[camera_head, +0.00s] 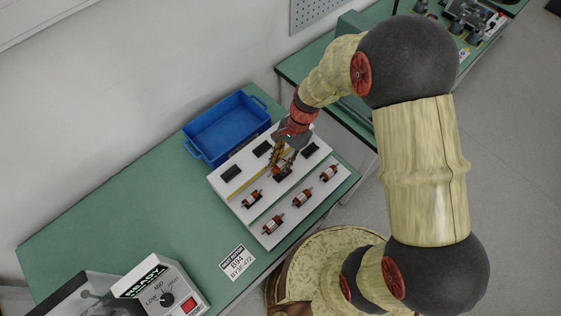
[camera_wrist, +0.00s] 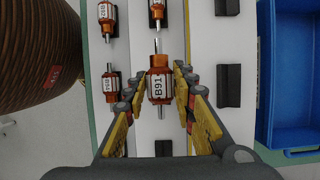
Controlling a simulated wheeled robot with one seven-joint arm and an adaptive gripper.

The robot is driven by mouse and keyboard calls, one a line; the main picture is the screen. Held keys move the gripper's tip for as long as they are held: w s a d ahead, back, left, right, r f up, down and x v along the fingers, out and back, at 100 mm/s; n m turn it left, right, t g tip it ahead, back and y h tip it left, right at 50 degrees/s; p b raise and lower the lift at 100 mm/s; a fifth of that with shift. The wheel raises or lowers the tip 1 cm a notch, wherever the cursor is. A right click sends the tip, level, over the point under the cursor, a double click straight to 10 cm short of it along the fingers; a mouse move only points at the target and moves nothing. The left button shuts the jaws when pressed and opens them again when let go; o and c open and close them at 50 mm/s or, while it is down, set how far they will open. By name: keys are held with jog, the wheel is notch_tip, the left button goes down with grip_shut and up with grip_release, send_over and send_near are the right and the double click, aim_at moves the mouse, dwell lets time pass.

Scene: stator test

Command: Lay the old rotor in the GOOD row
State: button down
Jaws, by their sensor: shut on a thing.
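My gripper (camera_wrist: 159,92) is shut on a rotor (camera_wrist: 158,88) with an orange-copper body, a steel shaft and a white label reading B91. In the wrist view this rotor looks larger than the others, so it seems held above the white board (camera_head: 236,206). In the head view my gripper (camera_head: 282,168) is over the middle of the board's centre row, with a dark cradle partly hidden beneath it. One rotor (camera_head: 252,198) lies to its left in that row, and an empty cradle (camera_head: 310,150) is to its right. I cannot see any row's name.
The front row holds several rotors (camera_head: 302,198). The back row has empty black cradles (camera_head: 231,172) (camera_wrist: 228,85). A blue bin (camera_head: 228,128) stands behind the board. A work order card (camera_head: 237,262) and a control box (camera_head: 162,290) sit on the green table at left.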

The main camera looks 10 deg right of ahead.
jog(key=shift+f+b, duration=0.85)
jog(key=shift+f, duration=0.65)
jog(key=shift+f+b, duration=0.65)
jog(key=shift+f, duration=0.65)
jog(key=c, duration=1.4)
grip_release()
jog(key=v, duration=1.2)
jog(key=shift+s, duration=0.1)
